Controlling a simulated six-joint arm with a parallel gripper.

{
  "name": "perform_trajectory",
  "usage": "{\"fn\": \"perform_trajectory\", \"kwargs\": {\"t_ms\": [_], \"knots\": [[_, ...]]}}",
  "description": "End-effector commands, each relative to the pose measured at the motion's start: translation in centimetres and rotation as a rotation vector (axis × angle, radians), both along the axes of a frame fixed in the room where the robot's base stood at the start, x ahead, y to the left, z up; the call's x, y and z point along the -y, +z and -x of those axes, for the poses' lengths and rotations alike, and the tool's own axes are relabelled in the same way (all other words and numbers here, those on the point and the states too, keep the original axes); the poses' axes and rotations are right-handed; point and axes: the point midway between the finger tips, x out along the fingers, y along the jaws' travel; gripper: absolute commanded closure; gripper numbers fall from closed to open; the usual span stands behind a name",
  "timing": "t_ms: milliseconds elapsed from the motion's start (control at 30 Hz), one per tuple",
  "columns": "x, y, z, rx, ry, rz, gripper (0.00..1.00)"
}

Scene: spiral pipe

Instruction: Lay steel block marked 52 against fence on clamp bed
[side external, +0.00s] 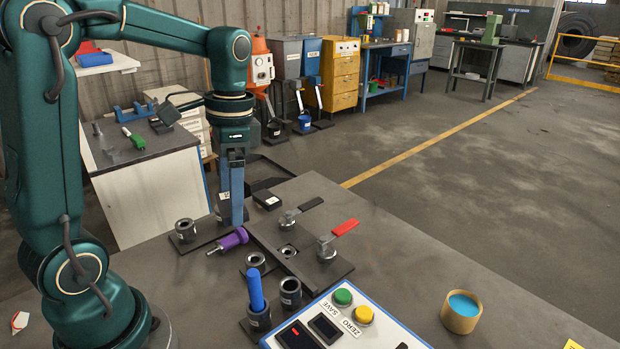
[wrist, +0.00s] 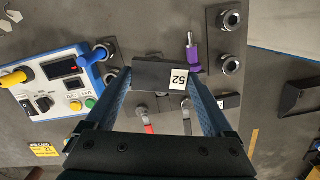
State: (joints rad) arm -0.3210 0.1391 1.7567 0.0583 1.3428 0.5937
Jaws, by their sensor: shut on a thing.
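My gripper (side external: 236,222) has its two blue fingers shut on the steel block marked 52 (wrist: 155,75). The block is dark with a white "52" label, and it sits between the fingertips in the wrist view. In the side view the fingers hide most of it. The gripper is at the back left of the clamp bed (side external: 325,269), a dark plate with two toggle clamps, one with a red handle (side external: 345,227) and one with a black handle (side external: 310,203). I cannot clearly make out the fence. The height of the block over the bench is hard to tell.
A small dark block with a white label (side external: 267,200) lies behind the bed. A purple-handled tool (side external: 229,240), several dark sockets, one with a blue-handled plug (side external: 257,290), and a control box (side external: 343,320) surround the bed. The bench's right side is mostly clear around a yellow cup (side external: 461,312).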

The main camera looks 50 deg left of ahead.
Motion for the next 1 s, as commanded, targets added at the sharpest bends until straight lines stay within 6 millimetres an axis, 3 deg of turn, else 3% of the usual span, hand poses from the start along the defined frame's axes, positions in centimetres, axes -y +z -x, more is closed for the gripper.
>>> {"fn": "perform_trajectory", "kwargs": {"t_ms": [100, 233, 467, 867, 1000], "knots": [[2.8, 1.1, -2.1, 0.005, 0.033, -0.001, 1.00], [4.4, 2.3, -3.1, 0.008, 0.137, -0.002, 1.00], [4.4, 3.1, -2.8, -0.008, 0.281, -0.009, 1.00], [4.4, 3.1, -2.9, -0.007, 0.293, -0.010, 1.00], [4.3, 3.0, -3.9, -0.007, 0.308, -0.010, 1.00]]}}
